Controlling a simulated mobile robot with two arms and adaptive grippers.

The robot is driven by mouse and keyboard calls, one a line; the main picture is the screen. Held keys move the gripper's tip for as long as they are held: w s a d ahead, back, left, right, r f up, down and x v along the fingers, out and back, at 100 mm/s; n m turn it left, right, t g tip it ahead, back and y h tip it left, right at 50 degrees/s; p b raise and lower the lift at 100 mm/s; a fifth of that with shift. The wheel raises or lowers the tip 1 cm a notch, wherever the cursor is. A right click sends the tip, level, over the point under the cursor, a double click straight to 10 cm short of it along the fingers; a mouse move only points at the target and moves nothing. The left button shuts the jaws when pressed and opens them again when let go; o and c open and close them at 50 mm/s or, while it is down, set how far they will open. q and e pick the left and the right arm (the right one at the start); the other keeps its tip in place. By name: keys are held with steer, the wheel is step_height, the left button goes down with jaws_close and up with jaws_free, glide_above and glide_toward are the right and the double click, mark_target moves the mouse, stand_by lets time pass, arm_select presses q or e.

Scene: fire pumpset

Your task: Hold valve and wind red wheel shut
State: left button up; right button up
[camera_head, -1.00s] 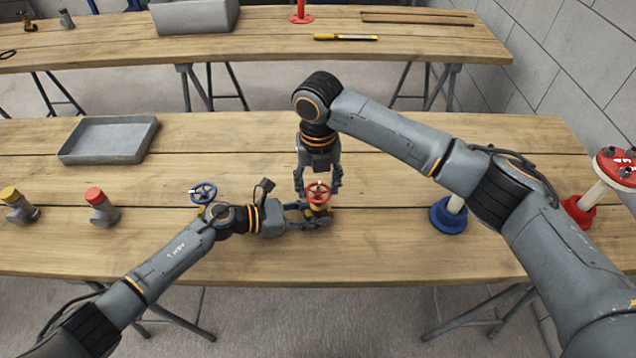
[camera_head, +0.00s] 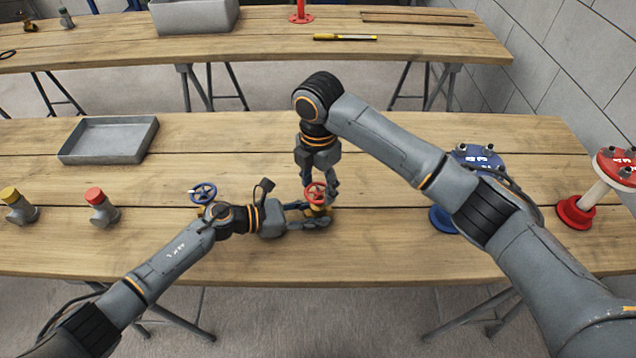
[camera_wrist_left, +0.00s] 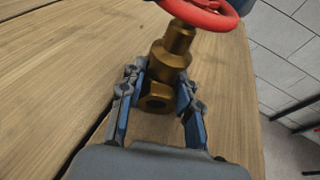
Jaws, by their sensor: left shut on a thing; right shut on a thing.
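The brass valve (camera_wrist_left: 165,72) stands upright on the table, with its red wheel (camera_head: 316,192) on top. In the left wrist view the red wheel (camera_wrist_left: 205,12) is cut off by the top edge. My left gripper (camera_head: 312,214) is shut on the valve body from the left and low down. Its fingers (camera_wrist_left: 157,88) lie on both sides of the brass body in the left wrist view. My right gripper (camera_head: 322,188) comes down from above and behind and is shut on the red wheel. Its fingertips are partly hidden by the wheel.
A valve with a blue wheel (camera_head: 203,192) stands just left, partly behind my left wrist. Fittings with red (camera_head: 95,196) and yellow (camera_head: 10,194) caps stand farther left. A grey tray (camera_head: 110,139) lies at back left. Blue (camera_head: 480,155) and red (camera_head: 612,165) stands are at right.

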arm_select(q)
steer(key=shift+s, duration=0.1)
arm_select(e)
steer(key=m, duration=0.5)
steer(key=shift+m, duration=0.3)
steer(key=m, duration=0.4)
steer(key=shift+m, duration=0.3)
steer(key=m, duration=0.4)
steer(key=shift+m, duration=0.3)
steer(key=m, duration=1.8)
arm_select(q)
steer(key=shift+d, duration=0.1)
arm_select(e)
steer(key=m, duration=0.4)
steer(key=shift+m, duration=0.4)
